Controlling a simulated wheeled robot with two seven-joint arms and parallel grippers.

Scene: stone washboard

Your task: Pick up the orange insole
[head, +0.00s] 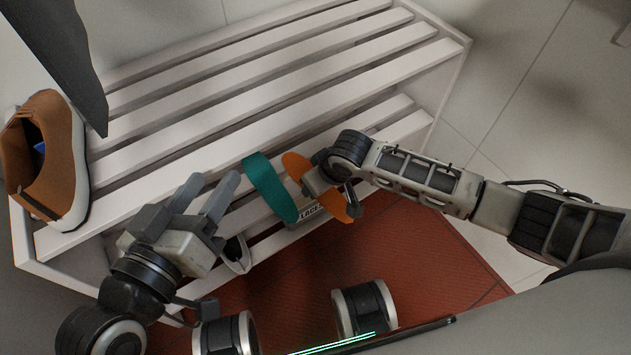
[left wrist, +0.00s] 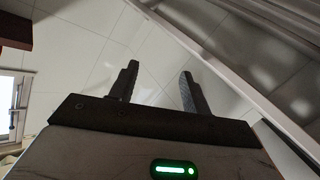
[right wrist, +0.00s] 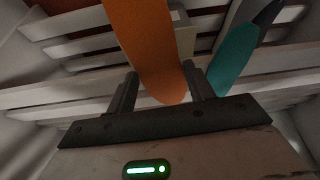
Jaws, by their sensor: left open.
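The orange insole (head: 334,205) is on the lower shelf of the white slatted rack, partly covered by my right gripper (head: 322,185) in the head view. In the right wrist view the insole (right wrist: 145,45) runs down toward my right gripper (right wrist: 162,90), its rounded end between the two spread fingers. I cannot tell whether the fingers touch it. My left gripper (head: 215,194) is open and empty over the front left of the rack; its spread fingers also show in the left wrist view (left wrist: 160,84).
A teal insole (head: 268,186) stands just left of the orange one. A small labelled box (head: 309,212) is by them. A brown shoe (head: 62,150) sits on the rack (head: 255,92) at left. A pale shoe-like item (head: 238,255) is partly hidden by my left gripper. A red mat (head: 440,265) lies in front.

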